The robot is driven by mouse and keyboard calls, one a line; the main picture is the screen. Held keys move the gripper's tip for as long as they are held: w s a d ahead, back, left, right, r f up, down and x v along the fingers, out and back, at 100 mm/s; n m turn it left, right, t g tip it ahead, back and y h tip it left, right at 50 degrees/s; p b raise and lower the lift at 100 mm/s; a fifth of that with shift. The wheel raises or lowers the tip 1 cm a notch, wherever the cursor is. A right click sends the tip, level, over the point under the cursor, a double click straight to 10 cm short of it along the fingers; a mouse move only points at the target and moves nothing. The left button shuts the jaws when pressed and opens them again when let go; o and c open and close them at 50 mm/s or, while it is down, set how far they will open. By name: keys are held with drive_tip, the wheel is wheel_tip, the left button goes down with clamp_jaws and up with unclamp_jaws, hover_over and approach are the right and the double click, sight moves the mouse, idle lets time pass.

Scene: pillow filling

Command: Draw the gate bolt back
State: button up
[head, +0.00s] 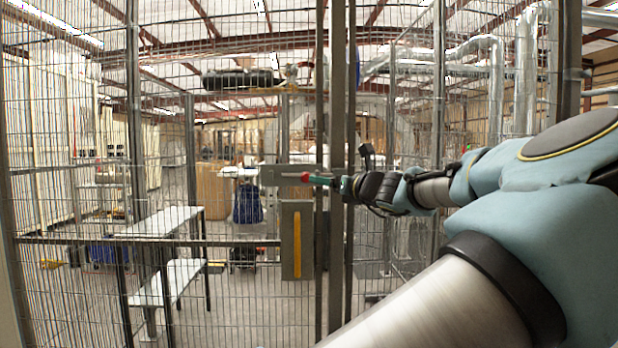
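The wire mesh gate (70,210) fills the left and middle of the head view. A grey bolt plate (272,176) is mounted near its right edge, with a thin bar and a red knob (305,177) in front of it. My gripper (334,183) reaches in from the right at the bolt's height. Its tip, with green and red parts, is at or very close to the right of the red knob. The fingers are too small to tell whether they are open or shut, or whether they touch the bolt.
Below the bolt, a grey plate carries a yellow upright handle (297,245). A dark vertical post (337,90) stands beside the bolt. Beyond the mesh are white benches (170,284), a blue chair (247,205) and ducts (495,80). My arm covers the lower right.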

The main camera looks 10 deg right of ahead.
drive_tip(key=p+x, duration=0.2)
drive_tip(key=x, duration=0.7)
drive_tip(key=shift+s+f, duration=0.1)
clamp_jaws()
idle(1.1)
